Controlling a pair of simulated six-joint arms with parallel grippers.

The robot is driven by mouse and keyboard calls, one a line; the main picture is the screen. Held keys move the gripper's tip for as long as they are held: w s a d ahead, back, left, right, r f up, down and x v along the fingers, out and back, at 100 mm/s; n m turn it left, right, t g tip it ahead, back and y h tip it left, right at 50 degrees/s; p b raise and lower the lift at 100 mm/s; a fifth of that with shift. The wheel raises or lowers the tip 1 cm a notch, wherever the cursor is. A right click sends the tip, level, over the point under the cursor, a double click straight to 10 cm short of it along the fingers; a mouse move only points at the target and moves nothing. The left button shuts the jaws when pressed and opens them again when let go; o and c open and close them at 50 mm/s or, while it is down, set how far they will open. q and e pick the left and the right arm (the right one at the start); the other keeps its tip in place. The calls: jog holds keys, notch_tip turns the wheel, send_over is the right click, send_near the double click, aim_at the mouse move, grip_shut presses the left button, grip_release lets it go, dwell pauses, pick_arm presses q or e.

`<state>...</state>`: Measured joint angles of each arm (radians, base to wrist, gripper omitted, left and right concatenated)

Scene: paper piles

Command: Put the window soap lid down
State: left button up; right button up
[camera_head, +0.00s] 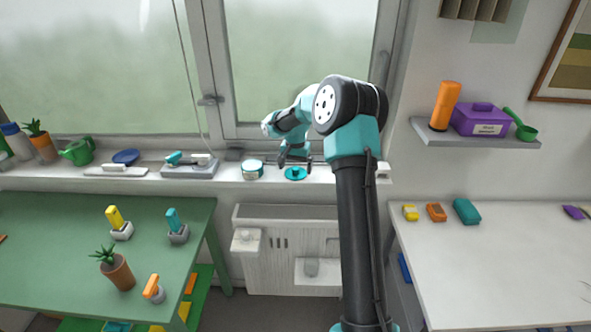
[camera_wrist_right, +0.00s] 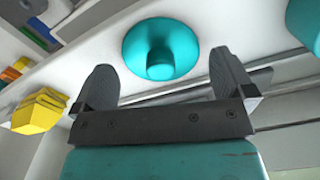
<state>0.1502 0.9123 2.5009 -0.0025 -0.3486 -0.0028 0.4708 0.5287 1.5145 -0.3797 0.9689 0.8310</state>
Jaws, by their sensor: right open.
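The teal soap lid (camera_head: 295,174) is a round disc with a knob on the windowsill, below the window handle side. In the right wrist view the lid (camera_wrist_right: 184,37) lies flat on the sill with its knob (camera_wrist_right: 160,66) facing my gripper. My right gripper (camera_head: 294,163) is open and empty, close to the lid. In the right wrist view its fingertips (camera_wrist_right: 162,70) stand apart on either side of the knob, not closed on it. A round white and teal soap dish (camera_head: 252,171) stands on the sill to the left of the lid. My left gripper is not seen.
On the sill further left are a grey tray (camera_head: 190,170), a blue dish (camera_head: 126,156) and a green watering can (camera_head: 78,151). A radiator (camera_head: 285,268) is below the sill. A green table (camera_head: 60,220) stands left and a white table (camera_head: 500,260) right.

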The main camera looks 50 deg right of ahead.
aim_at(295, 169)
notch_tip(295, 169, up, 11)
dwell(0.4)
jog(key=shift+f, duration=0.1)
dwell(0.4)
jog(key=w+a+f+n+y, duration=0.1)
jog(key=w+a+f+n, duration=0.1)
jog(key=w+a+f, duration=0.45)
jog(key=w+a+f+n, duration=0.1)
jog(key=a+f+n, duration=0.2)
jog(key=a, duration=0.6)
jog(key=s+a+f+n+y, duration=0.1)
jog(key=a+f+n, duration=0.1)
jog(key=a+f, duration=0.85)
jog(key=s+a+f+n+y, duration=0.1)
jog(key=s+a+f+n, duration=0.1)
jog(key=s+a+f, duration=0.55)
jog(key=s+a+f+n+y, duration=0.1)
jog(key=s+a+f, duration=0.4)
jog(key=s+f, duration=0.45)
jog(key=s+a+f, duration=0.1)
jog(key=s+a, duration=0.1)
jog(key=s, duration=0.7)
jog(key=shift+s+f+n+t, duration=0.2)
jog(key=shift+f+n+t, duration=0.05)
jog(key=shift+n+t, duration=0.15)
